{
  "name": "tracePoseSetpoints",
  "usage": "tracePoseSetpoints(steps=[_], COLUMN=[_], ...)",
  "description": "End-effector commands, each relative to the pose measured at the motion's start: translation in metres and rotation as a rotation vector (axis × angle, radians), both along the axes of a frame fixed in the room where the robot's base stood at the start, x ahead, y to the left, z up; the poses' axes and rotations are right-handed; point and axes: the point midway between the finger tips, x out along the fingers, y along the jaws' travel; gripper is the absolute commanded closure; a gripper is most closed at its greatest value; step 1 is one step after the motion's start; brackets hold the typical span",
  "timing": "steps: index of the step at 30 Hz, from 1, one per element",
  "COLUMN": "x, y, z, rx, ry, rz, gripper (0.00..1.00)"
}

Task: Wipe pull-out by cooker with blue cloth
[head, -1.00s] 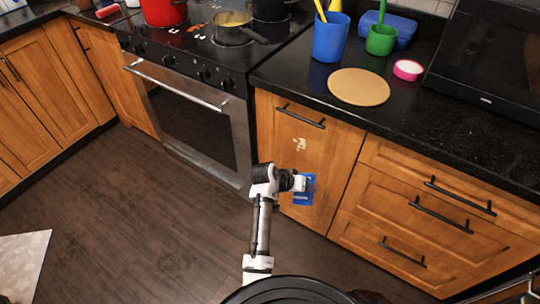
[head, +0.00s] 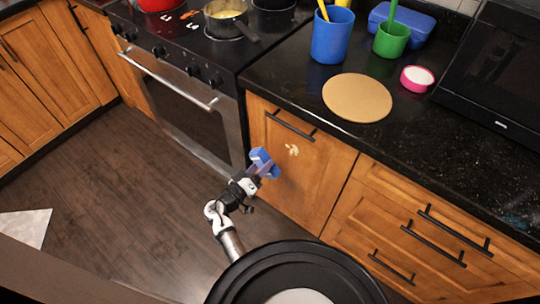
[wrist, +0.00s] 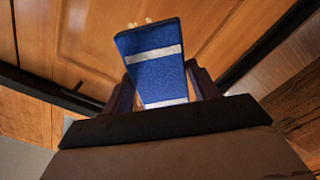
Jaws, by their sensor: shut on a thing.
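The pull-out (head: 305,185) by the cooker has a flat wooden front with a dark bar handle (head: 291,125). A pale splotchy stain (head: 292,150) is on its upper part. The blue cloth (head: 263,160) is held in my gripper (head: 256,172), left of and slightly below the stain. In the wrist view the cloth (wrist: 152,70) has white stripes and stands between the two fingers (wrist: 160,92). The stain's edge (wrist: 140,23) peeks out past the cloth's far end. I cannot tell whether the cloth touches the front.
The cooker (head: 185,105) with its oven bar handle is left of the pull-out. Drawers with bar handles (head: 433,243) are on the right. The black counter above holds a round board (head: 357,98), a blue cup (head: 331,36) and a green cup (head: 391,40).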

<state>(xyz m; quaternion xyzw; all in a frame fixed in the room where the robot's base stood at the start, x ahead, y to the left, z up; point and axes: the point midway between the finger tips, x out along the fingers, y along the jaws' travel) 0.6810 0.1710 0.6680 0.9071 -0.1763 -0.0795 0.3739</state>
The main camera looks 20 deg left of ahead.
Motion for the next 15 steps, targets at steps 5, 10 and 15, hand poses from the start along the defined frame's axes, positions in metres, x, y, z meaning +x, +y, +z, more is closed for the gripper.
tracePoseSetpoints(steps=[5,10,15], x=[0.003,0.016,0.034], y=[0.0,-0.006,-0.013], z=[0.001,0.001,0.001], rx=[-0.005,-0.004,-0.003], ry=[-0.011,-0.01,-0.01], rz=[0.002,0.001,0.0], gripper=[0.59,0.59,0.59])
